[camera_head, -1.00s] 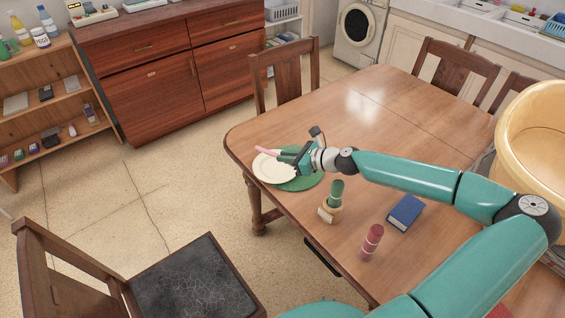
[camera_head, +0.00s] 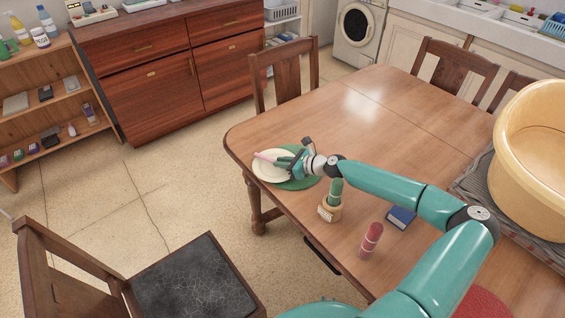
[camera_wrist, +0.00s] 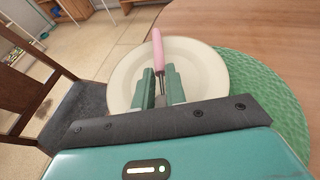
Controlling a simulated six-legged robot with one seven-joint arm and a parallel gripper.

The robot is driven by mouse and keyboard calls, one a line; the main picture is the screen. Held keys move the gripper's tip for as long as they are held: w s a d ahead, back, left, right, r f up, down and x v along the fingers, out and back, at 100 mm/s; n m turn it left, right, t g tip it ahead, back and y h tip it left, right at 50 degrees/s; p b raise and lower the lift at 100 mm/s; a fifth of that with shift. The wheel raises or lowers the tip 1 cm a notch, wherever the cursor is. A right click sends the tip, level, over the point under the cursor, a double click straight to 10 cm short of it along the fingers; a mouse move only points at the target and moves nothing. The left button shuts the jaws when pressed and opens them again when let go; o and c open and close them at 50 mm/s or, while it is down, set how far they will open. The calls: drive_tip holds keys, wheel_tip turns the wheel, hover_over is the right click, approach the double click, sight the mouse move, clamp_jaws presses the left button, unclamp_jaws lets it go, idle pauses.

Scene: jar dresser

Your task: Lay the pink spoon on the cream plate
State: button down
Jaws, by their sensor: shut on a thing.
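The cream plate (camera_head: 266,172) lies on a round green placemat (camera_head: 303,183) near the table's left end. It also shows in the wrist view (camera_wrist: 213,78), directly beyond my fingers. My gripper (camera_head: 288,163) is low over the plate's right side. It is shut on the pink spoon (camera_wrist: 157,47), whose pink end points away from me over the plate. The spoon's metal part runs back between the two green fingers (camera_wrist: 160,88). The spoon also shows as a thin pink strip in the head view (camera_head: 264,158). I cannot tell whether it touches the plate.
Right of the placemat stand a green-topped item in a wooden holder (camera_head: 332,203), a red jar (camera_head: 371,240) and a blue box (camera_head: 401,217). A large yellow tub (camera_head: 530,165) stands at the right. The table's far middle is clear. A chair (camera_head: 285,75) stands behind.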

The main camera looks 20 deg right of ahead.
drive_tip(key=shift+f, duration=0.2)
drive_tip(key=c, duration=1.4)
unclamp_jaws()
drive_tip(key=shift+c, duration=0.2)
drive_tip(key=shift+r, duration=0.15)
drive_tip(key=shift+d+r, duration=0.1)
drive_tip(key=shift+d, duration=0.05)
drive_tip(key=v, duration=1.1)
drive_tip(key=shift+s+d+r, duration=0.1)
drive_tip(key=shift+s+r, duration=0.05)
drive_tip(key=shift+s, duration=0.25)
